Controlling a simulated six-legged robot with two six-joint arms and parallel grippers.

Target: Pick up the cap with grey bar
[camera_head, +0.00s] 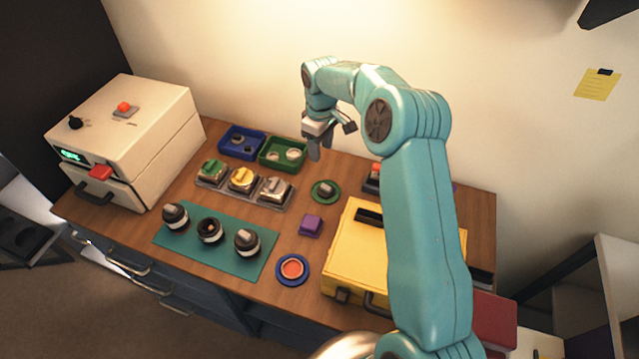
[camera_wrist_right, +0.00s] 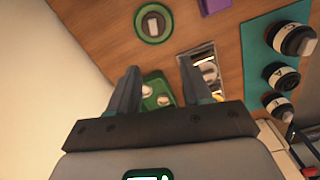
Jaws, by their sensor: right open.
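A dark round cap with a grey bar (camera_head: 326,188) lies on a green round pad, right of the fixture row. The cap also shows at the top of the wrist view (camera_wrist_right: 153,25), beyond the fingertips. Grey bars also show on top of the left lens (camera_head: 174,214) and the right lens (camera_head: 247,240) on the teal mat; the middle lens (camera_head: 210,230) has an open top. My right gripper (camera_head: 316,148) is open and empty, pointing down above the back of the table near the green tray. In the wrist view its fingers (camera_wrist_right: 160,86) are apart. My left gripper is not in view.
Blue tray (camera_head: 222,146) and green tray (camera_head: 264,161) hold small parts. Square fixtures (camera_head: 242,180) with green, yellow and pale tops stand in front. A purple block (camera_head: 311,225), blue pad with red disc (camera_head: 292,269), yellow case (camera_head: 350,255) and white machine (camera_head: 130,120) surround them.

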